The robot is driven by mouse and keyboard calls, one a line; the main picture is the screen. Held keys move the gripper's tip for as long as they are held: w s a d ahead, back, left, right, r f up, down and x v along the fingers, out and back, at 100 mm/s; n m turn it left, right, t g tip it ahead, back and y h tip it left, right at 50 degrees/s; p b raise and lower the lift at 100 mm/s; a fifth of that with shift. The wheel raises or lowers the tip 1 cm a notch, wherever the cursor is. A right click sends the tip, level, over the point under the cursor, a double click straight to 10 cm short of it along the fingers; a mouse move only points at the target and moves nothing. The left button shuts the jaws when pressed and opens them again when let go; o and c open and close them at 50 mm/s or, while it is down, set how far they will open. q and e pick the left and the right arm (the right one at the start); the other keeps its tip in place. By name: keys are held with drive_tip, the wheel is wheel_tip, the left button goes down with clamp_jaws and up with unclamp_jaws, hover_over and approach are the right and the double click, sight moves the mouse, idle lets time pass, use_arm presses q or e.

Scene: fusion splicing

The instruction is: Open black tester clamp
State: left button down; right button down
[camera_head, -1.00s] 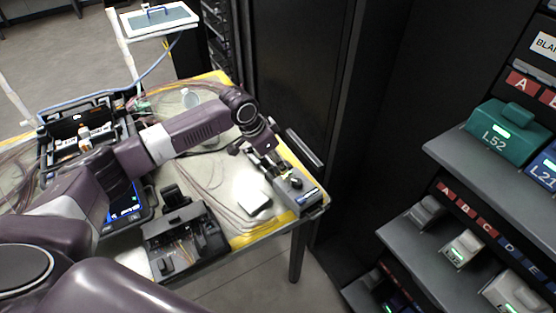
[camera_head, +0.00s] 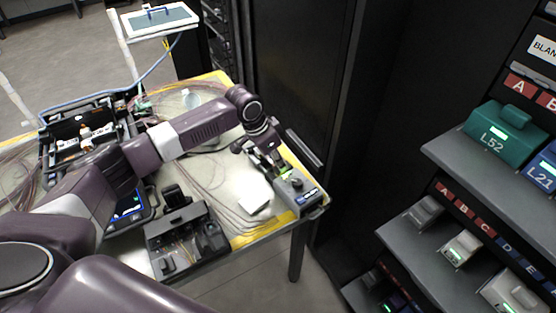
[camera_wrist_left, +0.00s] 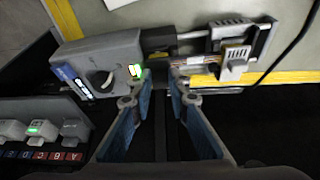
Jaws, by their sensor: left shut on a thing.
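The grey tester (camera_head: 298,192) stands at the front right corner of the table. In the left wrist view the tester (camera_wrist_left: 103,68) shows a round knob, a small lit green display and a dark blue labelled end. Its black clamp (camera_wrist_left: 156,42) sticks out from the end nearest my fingers. My left gripper (camera_head: 273,168) is at the tester's clamp end. In the left wrist view the left gripper (camera_wrist_left: 160,80) has its fingertips close together on the black clamp, whose gripped part is mostly hidden. My right gripper is not in view.
A white block (camera_head: 256,205) lies beside the tester, with loose fibres nearby. A dark cabinet (camera_head: 300,60) stands behind the table. Shelves with a green L52 box (camera_head: 492,132) are at the right.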

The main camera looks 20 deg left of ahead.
use_arm(q)
drive_tip(key=shift+w+d+r+g+y+p, duration=0.3)
drive_tip(key=shift+r+g+y+p, duration=0.35)
drive_tip(key=shift+p, duration=0.4)
drive_tip(key=shift+w+f+g, duration=0.1)
drive_tip(key=shift+w+g, duration=0.05)
drive_tip(key=shift+g, duration=0.2)
drive_tip(key=shift+w+d+g+y, duration=0.15)
drive_tip(key=shift+w+g+y, duration=0.1)
drive_tip(key=shift+g, duration=0.25)
drive_tip(key=shift+w+d+g+y+b, duration=0.1)
drive_tip(key=shift+g+y+b, duration=0.35)
drive_tip(key=shift+b, duration=0.45)
drive_tip(key=shift+w+d+g+b, duration=0.15)
drive_tip(key=shift+g+b, duration=0.3)
drive_tip(key=shift+b, duration=0.7)
drive_tip(key=shift+w+r+g+y+b, duration=0.25)
drive_tip(key=shift+g+y+b, duration=0.2)
drive_tip(key=shift+b, duration=1.45)
